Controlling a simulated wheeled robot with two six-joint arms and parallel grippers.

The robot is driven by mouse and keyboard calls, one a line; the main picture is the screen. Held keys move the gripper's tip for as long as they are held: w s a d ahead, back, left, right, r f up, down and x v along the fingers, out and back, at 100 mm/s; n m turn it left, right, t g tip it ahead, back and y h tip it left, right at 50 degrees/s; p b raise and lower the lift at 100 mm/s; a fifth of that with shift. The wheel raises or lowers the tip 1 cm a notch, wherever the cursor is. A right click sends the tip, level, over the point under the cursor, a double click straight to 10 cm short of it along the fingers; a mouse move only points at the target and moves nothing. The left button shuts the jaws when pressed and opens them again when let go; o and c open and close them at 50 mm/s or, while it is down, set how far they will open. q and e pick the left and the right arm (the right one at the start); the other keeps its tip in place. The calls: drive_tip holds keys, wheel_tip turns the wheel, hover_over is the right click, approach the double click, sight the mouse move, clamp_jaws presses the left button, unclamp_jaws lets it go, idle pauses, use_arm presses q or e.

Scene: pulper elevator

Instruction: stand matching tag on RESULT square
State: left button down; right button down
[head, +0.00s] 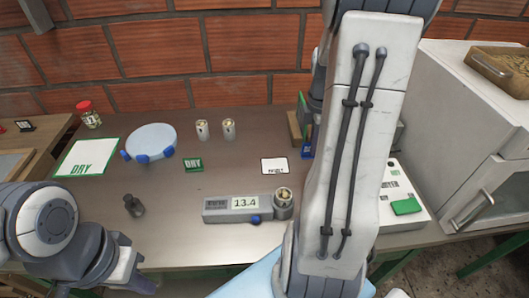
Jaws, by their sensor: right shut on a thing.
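The RESULT square (274,166) is a white card with a dark border, lying bare on the steel table. A meter (232,207) in front of it reads 13.4, with a filled cup (284,199) at its right end. A green DRY tag (193,165) is on the table, left of the square. A blue tag (307,145) and some green show beside my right arm. My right gripper (316,115) is mostly hidden behind that arm, shut on what seems a tag, beyond and right of the square. My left gripper (138,284) is low at the left; its fingers are unclear.
A wooden block (294,128) is partly hidden by my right arm. A white cabinet (465,130) is right. Table around the square is clear.

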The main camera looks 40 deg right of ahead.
drive_tip(key=w+a+f, duration=0.1)
drive_tip(key=w+f, duration=0.1)
drive_tip(key=w, duration=0.2)
drive_tip(key=w+a+f+p, duration=0.1)
drive_tip(key=w+f, duration=0.1)
drive_tip(key=w, duration=0.1)
drive_tip(key=w+a+f, duration=0.1)
drive_tip(key=w+f, duration=0.1)
drive_tip(key=w, duration=0.2)
drive_tip(key=shift+w+a+f+p, duration=0.3)
drive_tip(key=shift+f, duration=0.1)
wheel_tip(320, 180, down, 4)
drive_tip(key=shift+r+p, duration=0.1)
drive_tip(key=shift+p, duration=0.2)
drive_tip(key=shift+f, duration=0.25)
drive_tip(key=shift+f, duration=0.15)
drive_tip(key=c, duration=1)
unclamp_jaws()
